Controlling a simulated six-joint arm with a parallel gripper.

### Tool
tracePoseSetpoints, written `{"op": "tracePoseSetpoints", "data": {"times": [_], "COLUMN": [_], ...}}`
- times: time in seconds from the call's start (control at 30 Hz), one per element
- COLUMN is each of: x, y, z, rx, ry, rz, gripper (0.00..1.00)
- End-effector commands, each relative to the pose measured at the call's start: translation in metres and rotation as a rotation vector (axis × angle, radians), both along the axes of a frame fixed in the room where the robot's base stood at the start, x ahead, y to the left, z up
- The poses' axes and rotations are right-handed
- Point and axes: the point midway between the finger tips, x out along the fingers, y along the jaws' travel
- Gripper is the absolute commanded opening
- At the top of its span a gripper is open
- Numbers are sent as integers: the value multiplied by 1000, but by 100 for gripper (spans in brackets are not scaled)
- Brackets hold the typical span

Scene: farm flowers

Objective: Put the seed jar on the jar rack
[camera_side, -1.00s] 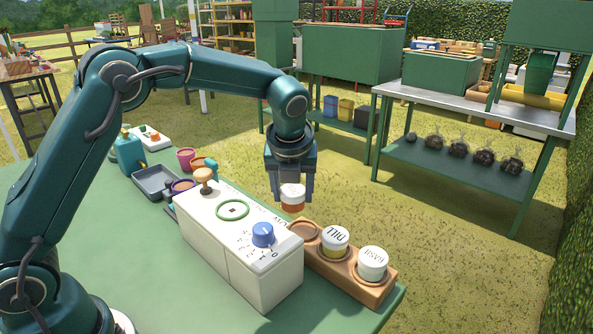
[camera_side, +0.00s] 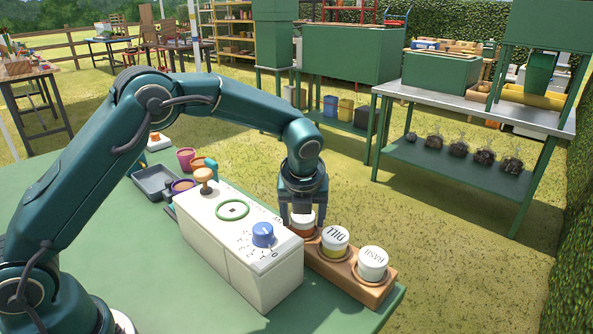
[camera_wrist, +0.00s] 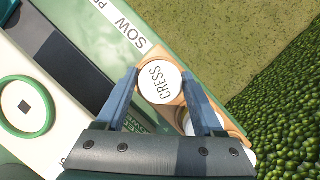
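The seed jar (camera_side: 303,221) has a white lid and an orange-brown body. In the wrist view its lid, marked CRESS (camera_wrist: 159,83), faces the camera between my fingers. The jar stands upright at the left hole of the wooden jar rack (camera_side: 345,283), with its lid about level with the neighbouring jars. Whether its base touches the bottom of the hole is hidden. My gripper (camera_side: 303,212) points down over that hole. In the wrist view my gripper's fingers (camera_wrist: 160,88) lie against both sides of the jar.
The DILL jar (camera_side: 335,241) and another white-lidded jar (camera_side: 372,264) fill the other rack holes. A white machine (camera_side: 240,245) with a blue knob (camera_side: 262,235) stands close left of the rack. The table's (camera_side: 130,270) right edge is close to the rack.

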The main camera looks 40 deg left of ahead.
Motion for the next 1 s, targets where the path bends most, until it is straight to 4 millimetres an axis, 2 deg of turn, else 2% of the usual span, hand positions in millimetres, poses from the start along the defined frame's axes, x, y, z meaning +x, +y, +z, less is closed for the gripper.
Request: {"op": "tracePoseSetpoints", "data": {"times": [0.33,0.47,0.57,0.8,1.0], "x": [0,-1,-5,-20,-30], "y": [0,-2,-5,-19,-27], "z": [1,9,23,71,101], "rx": [0,-1,-2,-2,-2], "ry": [0,-2,-4,-6,-4], "rz": [0,0,0,-2,-2], "gripper": [89,89,89,89,89]}}
